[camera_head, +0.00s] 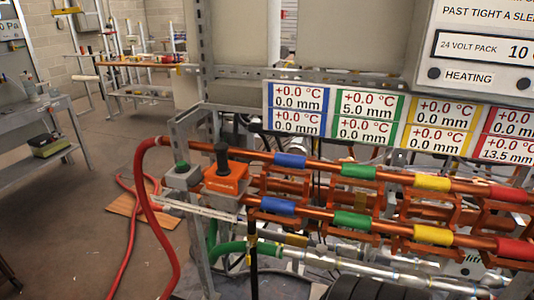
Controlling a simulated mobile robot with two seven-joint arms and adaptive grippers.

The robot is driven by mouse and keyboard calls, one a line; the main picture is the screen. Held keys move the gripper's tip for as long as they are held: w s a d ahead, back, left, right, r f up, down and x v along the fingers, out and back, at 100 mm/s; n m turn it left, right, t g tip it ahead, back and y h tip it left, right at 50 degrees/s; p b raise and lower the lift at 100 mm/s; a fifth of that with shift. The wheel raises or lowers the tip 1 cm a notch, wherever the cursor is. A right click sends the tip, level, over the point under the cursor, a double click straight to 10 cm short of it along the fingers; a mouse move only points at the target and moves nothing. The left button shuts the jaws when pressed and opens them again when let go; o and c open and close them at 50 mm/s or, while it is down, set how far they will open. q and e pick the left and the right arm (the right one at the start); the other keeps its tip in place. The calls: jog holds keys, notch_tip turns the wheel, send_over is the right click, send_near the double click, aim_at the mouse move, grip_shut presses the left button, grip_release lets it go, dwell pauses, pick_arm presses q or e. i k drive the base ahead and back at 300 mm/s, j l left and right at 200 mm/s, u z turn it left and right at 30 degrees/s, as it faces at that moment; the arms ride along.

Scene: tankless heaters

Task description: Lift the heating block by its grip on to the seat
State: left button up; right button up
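The heating block (226,178) looks to be the orange block at the left end of the copper pipes. A black upright grip (222,157) stands on its top. The block rests on a grey metal box or bracket beside the rack's left post. I cannot tell which part is the seat; several orange brackets (365,205) sit along the pipes to the right. Neither of my grippers is in view, and nothing is touching the block's grip.
Two copper pipes (320,163) with blue, green, yellow and red bands run across the rack. A red hose (149,205) loops at the left. Display panels (366,118) hang above. Open floor (80,240) lies at left.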

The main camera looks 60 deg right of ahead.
aim_at(224, 176)
jog(key=j+z, duration=0.1)
jog(key=z, duration=1.45)
jog(key=k+l, duration=0.05)
jog(key=l, duration=0.05)
